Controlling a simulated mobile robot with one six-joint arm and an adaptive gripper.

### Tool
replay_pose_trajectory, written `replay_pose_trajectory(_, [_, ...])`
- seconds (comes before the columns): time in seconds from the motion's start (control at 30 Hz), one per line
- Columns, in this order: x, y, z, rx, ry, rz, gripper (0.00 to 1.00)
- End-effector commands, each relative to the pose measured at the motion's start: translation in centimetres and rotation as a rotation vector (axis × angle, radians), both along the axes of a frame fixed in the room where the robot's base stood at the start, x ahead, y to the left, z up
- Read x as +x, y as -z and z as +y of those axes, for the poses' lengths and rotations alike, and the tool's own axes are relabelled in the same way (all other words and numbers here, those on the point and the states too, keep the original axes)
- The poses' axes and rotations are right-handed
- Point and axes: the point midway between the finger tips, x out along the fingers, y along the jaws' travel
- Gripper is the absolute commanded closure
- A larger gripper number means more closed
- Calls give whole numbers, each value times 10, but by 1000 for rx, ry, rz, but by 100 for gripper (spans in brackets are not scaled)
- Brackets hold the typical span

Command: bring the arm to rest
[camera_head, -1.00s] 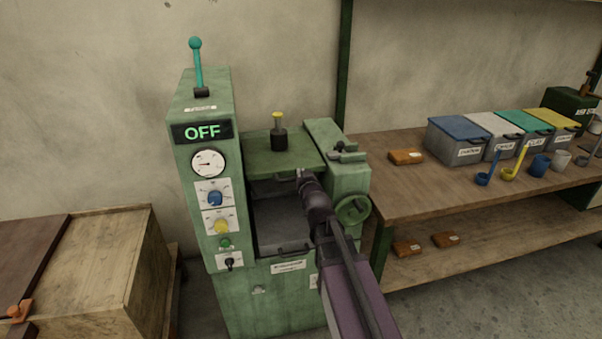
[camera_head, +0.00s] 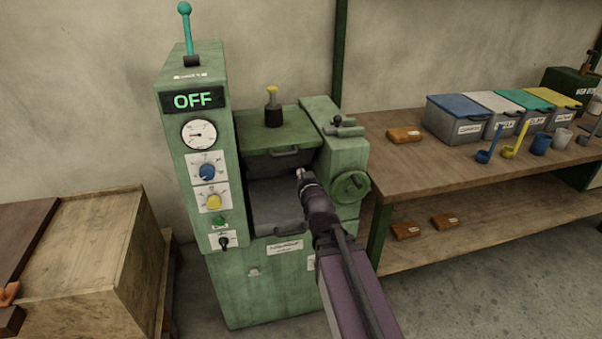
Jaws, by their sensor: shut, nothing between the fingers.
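My gripper (camera_head: 302,176) is at the end of my purple and dark arm, which reaches up from the lower right. It is in front of the right part of the green machine (camera_head: 262,285), near the machine's open bay. The fingertips are small and look shut, with nothing seen in them. Whether they touch the machine cannot be told. The machine's display (camera_head: 194,99) reads OFF. My arm hides part of the machine's right front.
A wooden bench (camera_head: 440,180) with lidded bins (camera_head: 460,118), ladles (camera_head: 487,152) and cups stands to the right. A wooden crate (camera_head: 90,245) is at the left. The machine's handwheel (camera_head: 350,187) is close to the right of my gripper. Grey floor shows at lower right.

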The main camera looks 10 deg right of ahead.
Motion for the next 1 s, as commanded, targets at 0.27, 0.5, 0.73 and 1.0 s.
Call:
replay_pose_trajectory(0.27, [0,0,0,0,0,0,100])
replay_pose_trajectory(0.5, [-1,5,2,0,-8,24,100])
replay_pose_trajectory(0.73, [-9,32,13,8,-47,175,100])
replay_pose_trajectory(1.0, [-38,85,28,19,-99,498,100])
